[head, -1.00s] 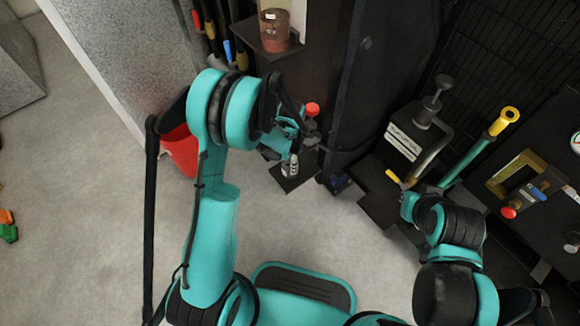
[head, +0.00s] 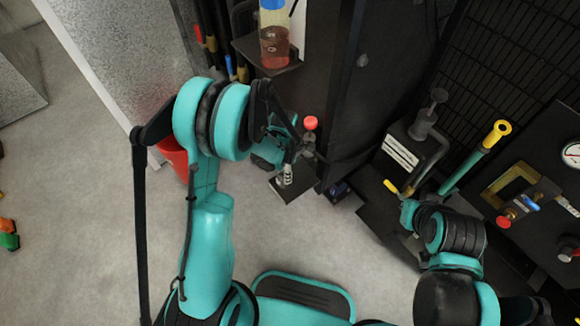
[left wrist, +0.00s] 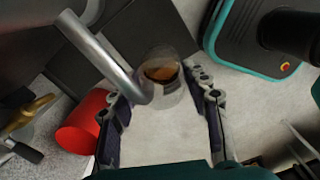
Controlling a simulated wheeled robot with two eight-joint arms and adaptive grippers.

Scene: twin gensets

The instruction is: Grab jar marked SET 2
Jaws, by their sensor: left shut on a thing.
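A clear jar (left wrist: 162,76) with brown liquid sits between the fingers of my left gripper (left wrist: 167,108) in the left wrist view. A grey metal pipe crosses in front of part of it. My left gripper (head: 287,152) is shut on this jar; in the head view its fingers are largely hidden by the arm. Another jar (head: 274,42), with a blue top and reddish-brown liquid, stands on a shelf at the top. I cannot read a SET mark on either. My right arm's end (head: 409,211) is at the right; its fingers are not clear.
A small black plate (head: 294,190) lies below the left gripper, near a red knob (head: 311,122). A red bucket (head: 173,158) stands on the floor to the left. Black equipment with a yellow-topped handle (head: 497,132) and gauge (head: 571,154) fills the right. Open floor lies at left.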

